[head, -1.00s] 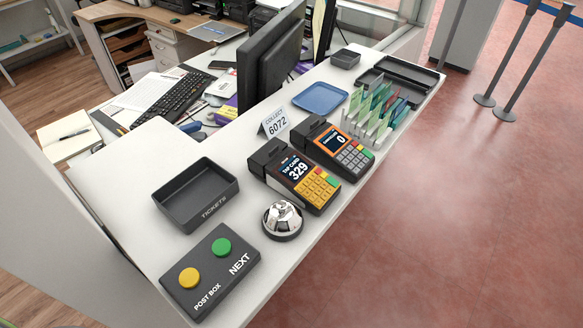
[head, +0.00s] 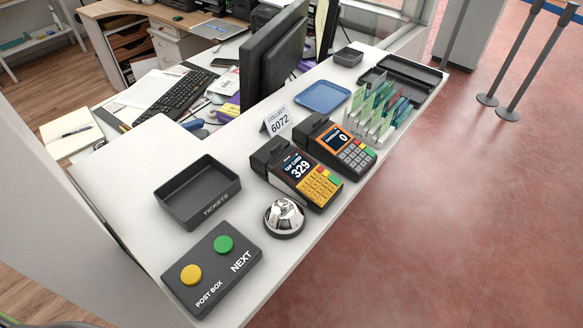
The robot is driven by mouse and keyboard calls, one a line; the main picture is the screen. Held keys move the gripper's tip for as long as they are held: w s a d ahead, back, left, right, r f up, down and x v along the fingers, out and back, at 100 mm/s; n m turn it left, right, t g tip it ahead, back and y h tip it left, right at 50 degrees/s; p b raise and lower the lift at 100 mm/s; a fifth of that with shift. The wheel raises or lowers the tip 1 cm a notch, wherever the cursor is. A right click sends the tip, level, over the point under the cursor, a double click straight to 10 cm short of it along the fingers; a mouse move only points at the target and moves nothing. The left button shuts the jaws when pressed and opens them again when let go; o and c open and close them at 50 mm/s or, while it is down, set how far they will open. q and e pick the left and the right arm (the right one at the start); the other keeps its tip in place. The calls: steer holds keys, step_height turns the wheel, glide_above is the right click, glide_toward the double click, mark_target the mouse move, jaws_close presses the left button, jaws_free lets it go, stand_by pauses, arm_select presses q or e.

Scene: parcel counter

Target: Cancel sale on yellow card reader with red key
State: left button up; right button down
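The yellow card reader (head: 296,170) stands on the white counter, with yellow keys. Its lit screen reads "TAP CARD" and 329. Its red key (head: 323,171) is at the top edge of the keypad, with a green key beside it. Right behind it is a second card reader (head: 340,143) with grey keys and an orange screen frame showing 0; the small word above the 0 is hard to read. Neither of my grippers is in view, and nothing covers the yellow reader's keys.
A silver bell (head: 284,216) stands close in front of the yellow reader. A black tickets tray (head: 181,211) and a button box (head: 213,282) are nearer. A number sign (head: 276,122), blue tray (head: 322,97) and card rack (head: 375,118) stand farther back. The counter (head: 309,250) has a free front strip.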

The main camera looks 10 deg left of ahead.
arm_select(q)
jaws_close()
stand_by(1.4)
